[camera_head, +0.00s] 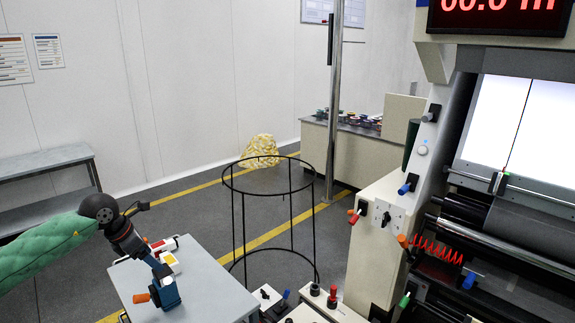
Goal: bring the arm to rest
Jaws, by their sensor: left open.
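My left arm comes in from the left in a green quilted sleeve, with a black wrist. My left gripper (163,290) points down over the grey side table (215,283) and is open. A blue part and an orange piece show at its tip; I cannot tell whether they touch the tabletop or whether they belong to the gripper. Red, white and yellow small items (166,258) lie just behind it, partly hidden by the wrist. My right gripper is not in view.
A black wire hoop stand (233,225) stands right of the table. The inspection machine (385,240) with its lit panel (520,120) fills the right side. A grey bench (45,163) is at the left wall. A crumpled yellow bag (260,151) lies at the back wall.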

